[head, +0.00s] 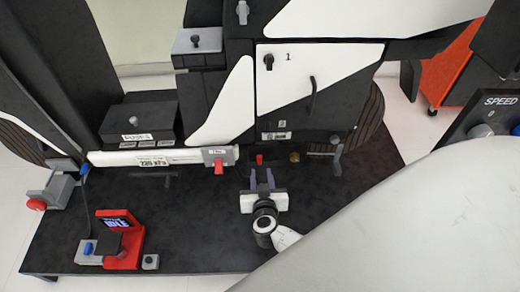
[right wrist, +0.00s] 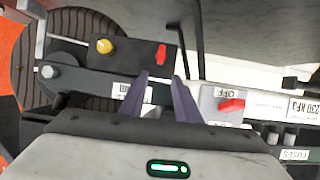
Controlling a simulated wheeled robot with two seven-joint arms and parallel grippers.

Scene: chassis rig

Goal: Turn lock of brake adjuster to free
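The brake adjuster appears to be the dark box (right wrist: 140,62) with a yellow knob (right wrist: 105,46) and a small red lever, likely its lock (right wrist: 161,55). In the head view, the red lever (head: 259,159) and brass-coloured knob (head: 294,157) sit low on the chassis. The lever stands roughly upright in both views. My right gripper (head: 262,178) is open and empty, just in front of the lever. In the right wrist view, the fingers (right wrist: 160,92) point towards the lever, with a visible gap before it. A label below the box is partly hidden by a finger. My left gripper is not in view.
Another red lever (head: 219,167) is on a grey block at the white bar's end (head: 150,158); it lies close beside my fingers in the wrist view. A grey post (head: 336,150) stands right of the knob. A red device (head: 120,240) sits front left. The dark platform's middle is clear.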

